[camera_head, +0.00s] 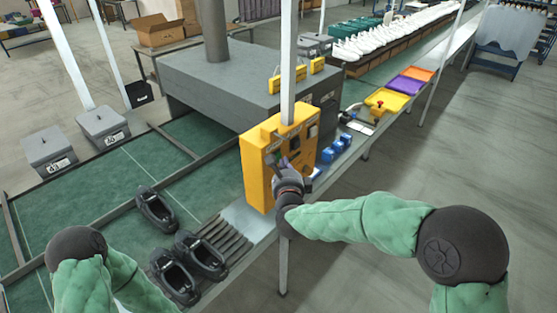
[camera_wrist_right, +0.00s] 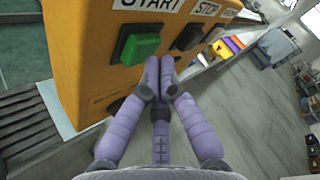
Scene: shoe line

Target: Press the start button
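The yellow control box (camera_head: 258,172) stands on the line's edge in the middle of the head view. In the right wrist view, the box's face (camera_wrist_right: 85,70) carries a green button (camera_wrist_right: 141,45) under a START label. A dark button (camera_wrist_right: 188,37) sits to its right under a STOP label. My right gripper (camera_head: 281,161) is in front of the box. Its fingertips (camera_wrist_right: 160,62) are together and hold nothing, just right of and below the green button. I cannot tell whether they touch the box. My left arm shows at the lower left; its gripper is not in view.
Black shoe-shaped pieces (camera_head: 155,210) lie on the green line at left, beside slanted metal slats (camera_head: 225,238). A thin white post (camera_head: 289,65) rises by the box. Blue items (camera_head: 336,150) and coloured trays (camera_head: 388,99) lie further along.

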